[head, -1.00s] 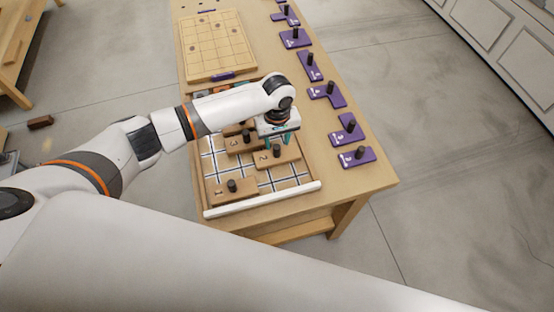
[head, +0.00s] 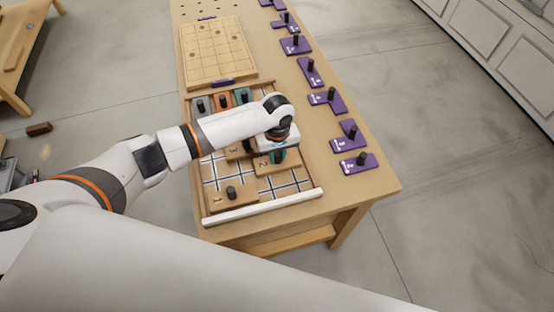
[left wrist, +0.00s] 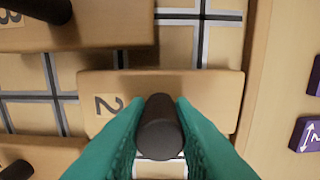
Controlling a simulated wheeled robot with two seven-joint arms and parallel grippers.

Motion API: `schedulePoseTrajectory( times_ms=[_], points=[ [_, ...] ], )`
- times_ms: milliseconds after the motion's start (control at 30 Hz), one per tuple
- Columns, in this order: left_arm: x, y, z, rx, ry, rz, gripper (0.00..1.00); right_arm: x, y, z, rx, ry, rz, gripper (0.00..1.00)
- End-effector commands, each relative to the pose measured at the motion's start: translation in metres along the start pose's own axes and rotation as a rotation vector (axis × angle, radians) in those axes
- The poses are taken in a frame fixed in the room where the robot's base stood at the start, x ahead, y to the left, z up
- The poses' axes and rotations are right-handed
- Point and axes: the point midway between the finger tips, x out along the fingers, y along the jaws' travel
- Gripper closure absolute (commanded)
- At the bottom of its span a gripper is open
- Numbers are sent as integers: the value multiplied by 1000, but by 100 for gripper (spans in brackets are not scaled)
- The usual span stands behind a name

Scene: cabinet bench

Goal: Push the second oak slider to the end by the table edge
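The second oak slider (head: 262,169), a flat wooden block marked 2 with a dark round knob, lies on the lined board (head: 291,187) near its right side. In the left wrist view the slider (left wrist: 205,93) spans the middle, close to the board's right wall. My left gripper (head: 279,157) is down at the slider's knob. In the left wrist view its teal fingers (left wrist: 160,125) lie against both sides of the knob, shut on it. The lower fingertips are partly hidden by the knob. My right gripper is not in view.
Slider 1 (head: 217,200) lies front left on the board, and slider 3 (head: 236,153) lies behind slider 2, partly under my arm. A white bar (head: 262,208) closes the board's front. Several purple pieces (head: 354,164) line the table's right side. A gridded board (head: 218,70) lies behind.

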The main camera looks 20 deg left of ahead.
Motion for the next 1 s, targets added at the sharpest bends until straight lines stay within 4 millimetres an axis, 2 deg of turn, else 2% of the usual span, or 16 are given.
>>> schedulePoseTrajectory(
  times_ms=[233,1000],
  points=[
    [-2,4,0,-1,1,1,91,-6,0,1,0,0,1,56],
    [-2,59,0,-1,1,2,91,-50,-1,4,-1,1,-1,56]
  ],
)
